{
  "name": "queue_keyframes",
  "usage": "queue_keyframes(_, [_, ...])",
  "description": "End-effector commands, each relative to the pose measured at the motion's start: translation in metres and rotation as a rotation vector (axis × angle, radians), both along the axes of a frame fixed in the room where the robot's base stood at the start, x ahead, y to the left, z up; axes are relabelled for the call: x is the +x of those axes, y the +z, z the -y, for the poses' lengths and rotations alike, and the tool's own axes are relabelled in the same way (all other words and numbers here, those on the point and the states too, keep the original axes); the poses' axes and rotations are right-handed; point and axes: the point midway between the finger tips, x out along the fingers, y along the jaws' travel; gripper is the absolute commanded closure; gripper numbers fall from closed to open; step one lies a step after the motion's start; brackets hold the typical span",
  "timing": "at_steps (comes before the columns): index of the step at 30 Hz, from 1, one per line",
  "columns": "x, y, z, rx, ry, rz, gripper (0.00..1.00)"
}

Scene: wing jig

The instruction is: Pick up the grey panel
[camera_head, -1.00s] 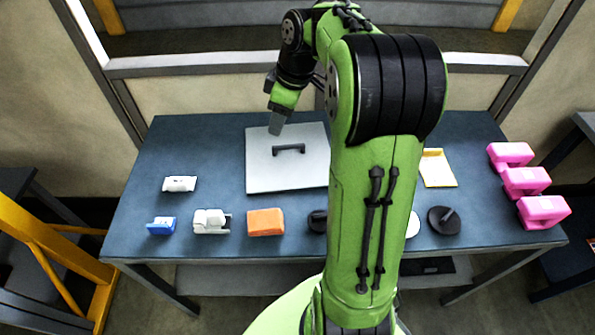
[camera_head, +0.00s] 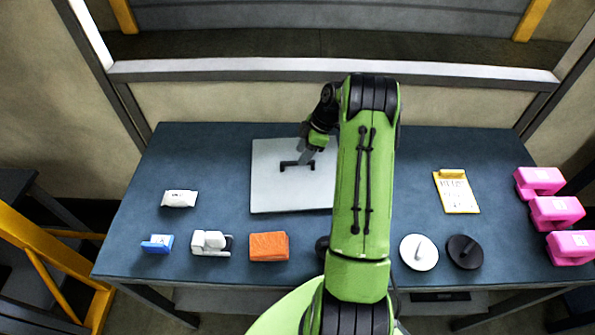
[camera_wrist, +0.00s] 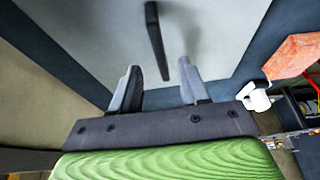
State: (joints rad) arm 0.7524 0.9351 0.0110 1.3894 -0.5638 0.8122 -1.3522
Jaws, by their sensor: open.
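The grey panel (camera_head: 285,195) is a flat light-grey square lying on the blue table, with a dark bar handle (camera_head: 297,166) on its top. My arm hides part of its right side. My gripper (camera_head: 301,163) is over the panel at the right part of the handle. In the wrist view my gripper (camera_wrist: 158,80) is open, its two grey fingers apart. The dark handle (camera_wrist: 156,40) reaches down between the fingertips there, and the panel (camera_wrist: 215,30) fills the area behind it. I cannot tell whether a finger touches the handle.
On the blue table (camera_head: 200,150), a white packet (camera_head: 179,198), a blue item (camera_head: 157,243), a white device (camera_head: 211,242) and an orange block (camera_head: 268,246) are left and front. Right are a yellow clipboard (camera_head: 456,192), white disc (camera_head: 419,252), black disc (camera_head: 465,251) and pink blocks (camera_head: 556,212).

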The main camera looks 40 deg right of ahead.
Motion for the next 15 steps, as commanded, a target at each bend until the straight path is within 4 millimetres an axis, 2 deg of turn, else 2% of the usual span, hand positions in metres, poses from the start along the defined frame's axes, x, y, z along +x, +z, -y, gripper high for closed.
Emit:
queue_keyframes(3, [0.004, -0.022, -0.009, 0.003, 0.003, -0.006, 0.55])
queue_keyframes(7, [0.008, -0.042, -0.016, 0.003, 0.001, -0.004, 0.55])
queue_keyframes(15, [0.010, -0.046, -0.017, 0.001, 0.001, -0.002, 0.57])
